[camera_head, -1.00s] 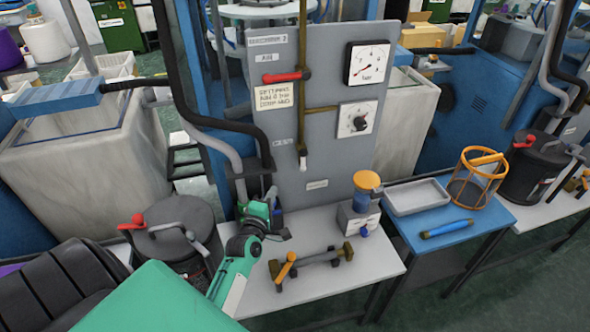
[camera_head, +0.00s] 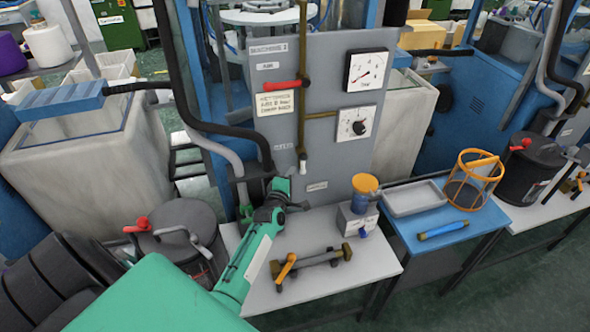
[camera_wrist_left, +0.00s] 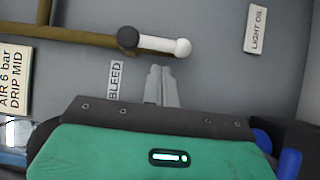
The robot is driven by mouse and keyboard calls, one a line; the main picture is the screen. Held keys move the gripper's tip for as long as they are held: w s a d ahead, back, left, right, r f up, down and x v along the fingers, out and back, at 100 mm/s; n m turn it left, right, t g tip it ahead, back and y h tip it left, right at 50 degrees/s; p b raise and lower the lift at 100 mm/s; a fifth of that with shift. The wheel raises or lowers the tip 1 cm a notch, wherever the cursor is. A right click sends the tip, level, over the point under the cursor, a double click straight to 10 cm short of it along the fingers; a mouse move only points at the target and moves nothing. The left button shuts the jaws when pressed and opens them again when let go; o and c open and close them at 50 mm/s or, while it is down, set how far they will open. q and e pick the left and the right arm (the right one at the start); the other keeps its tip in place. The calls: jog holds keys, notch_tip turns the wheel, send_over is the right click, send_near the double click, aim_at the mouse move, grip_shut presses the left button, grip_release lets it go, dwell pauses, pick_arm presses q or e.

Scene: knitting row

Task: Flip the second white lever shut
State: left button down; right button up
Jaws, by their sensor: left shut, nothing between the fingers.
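The white lever (camera_head: 302,166) hangs at the lower end of the brass pipe on the grey panel, in line with the pipe. In the left wrist view the white lever (camera_wrist_left: 182,47) extends from a dark round pivot, next to a "BLEED" label. My left gripper (camera_head: 287,174) is below and slightly left of the lever, in front of the panel. In the wrist view its grey fingertips (camera_wrist_left: 161,70) are together and empty, close to the lever; contact cannot be told. Only this white lever is clearly seen. My right gripper is out of view.
A red lever (camera_head: 284,83) sticks out left from the pipe higher up. A yellow-topped oiler (camera_head: 362,200) and a brass-ended pipe piece (camera_head: 310,263) are on the white table (camera_head: 335,290). Dark hoses pass left of the panel.

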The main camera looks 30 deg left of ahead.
pick_arm(q)
jog(key=shift+w+d, duration=0.4)
jog(key=shift+w, duration=0.25)
